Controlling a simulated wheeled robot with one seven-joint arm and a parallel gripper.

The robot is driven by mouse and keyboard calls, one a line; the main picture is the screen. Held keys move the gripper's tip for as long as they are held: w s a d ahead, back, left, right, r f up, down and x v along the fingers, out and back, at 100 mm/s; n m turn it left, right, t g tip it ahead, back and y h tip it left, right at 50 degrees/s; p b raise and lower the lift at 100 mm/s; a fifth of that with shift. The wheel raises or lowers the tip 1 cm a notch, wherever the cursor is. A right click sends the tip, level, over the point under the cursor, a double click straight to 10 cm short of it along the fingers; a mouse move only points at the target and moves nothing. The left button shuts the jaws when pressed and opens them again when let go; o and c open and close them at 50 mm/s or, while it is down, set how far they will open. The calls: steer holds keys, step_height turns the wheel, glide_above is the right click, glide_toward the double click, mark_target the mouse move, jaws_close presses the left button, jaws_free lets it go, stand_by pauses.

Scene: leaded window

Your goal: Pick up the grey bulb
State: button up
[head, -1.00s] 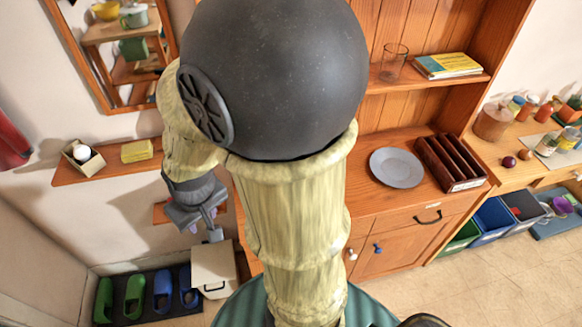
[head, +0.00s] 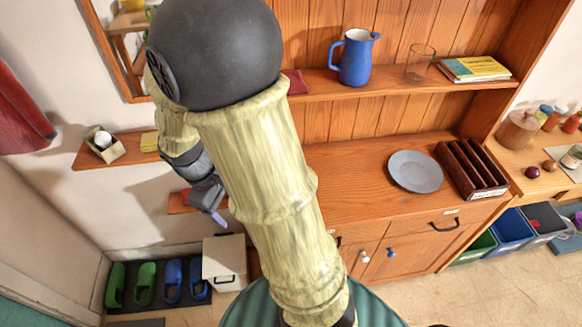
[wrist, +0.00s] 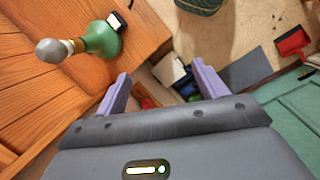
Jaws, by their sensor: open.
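The grey bulb (wrist: 50,51) shows in the wrist view at upper left. It sits at the end of a brass-coloured neck on a green rounded base (wrist: 102,40), over an orange wooden surface (wrist: 40,100). My gripper (wrist: 161,72) is open, with two purple fingers apart and nothing between them. The bulb lies to the left of the fingers, apart from them. In the head view my gripper (head: 217,214) hangs by the wall at the left of the cabinet. I cannot make out the bulb in the head view; my arm covers part of the scene.
The cabinet counter holds a grey plate (head: 415,171) and a brown divided rack (head: 470,168). A blue jug (head: 355,58) and a glass (head: 419,63) stand on the shelf above. A white box (head: 224,258) and a shoe mat (head: 137,309) are on the floor.

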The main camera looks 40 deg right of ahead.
steer(key=w+d+n+g+h+b, duration=0.1)
steer(key=w+d+n+g+h, duration=0.1)
steer(key=w+d+n+h, duration=0.3)
steer(key=w+n+h, duration=0.4)
steer(key=w+h, duration=0.1)
steer(key=shift+w+r+g+h, duration=0.2)
steer(key=shift+g+h, duration=0.1)
steer(key=p+x, duration=0.3)
steer(key=x, duration=0.9)
steer(key=shift+s+d+f+p, duration=0.1)
steer(key=shift+f+p, duration=0.05)
steer(key=shift+p, duration=0.15)
steer(key=p+x, duration=0.2)
steer(key=x, duration=0.3)
steer(key=shift+f+p, duration=0.2)
steer(key=shift+p, duration=0.15)
